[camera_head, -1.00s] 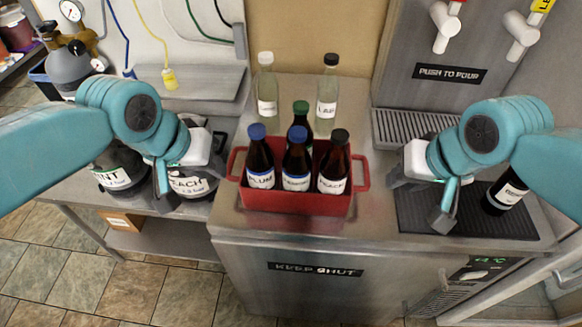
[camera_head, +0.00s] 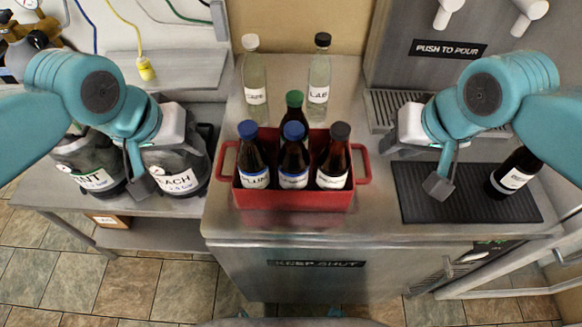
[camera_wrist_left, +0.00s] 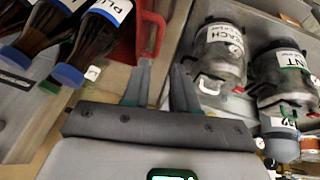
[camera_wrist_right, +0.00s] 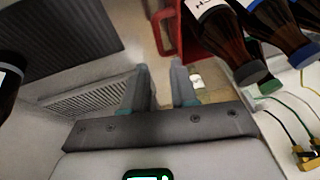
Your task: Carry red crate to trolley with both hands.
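The red crate (camera_head: 290,201) stands upright on the steel counter and holds several dark bottles with blue, green and black caps. A loop handle sticks out at each end. My left gripper (camera_head: 172,162) is just left of the left handle (camera_head: 226,160), open and empty. In the left wrist view its fingers (camera_wrist_left: 161,80) point toward that handle (camera_wrist_left: 152,30), apart from it. My right gripper (camera_head: 415,166) is right of the right handle (camera_head: 362,163), open and empty. In the right wrist view its fingers (camera_wrist_right: 160,82) point toward that handle (camera_wrist_right: 160,30). I cannot make out a trolley.
Two clear bottles (camera_head: 255,90) (camera_head: 319,85) stand behind the crate. A dark bottle (camera_head: 512,177) stands on the black mat (camera_head: 425,205) at right. Dark kegs (camera_head: 178,172) stand on a lower bench under my left gripper. Tiled floor (camera_head: 130,285) lies in front.

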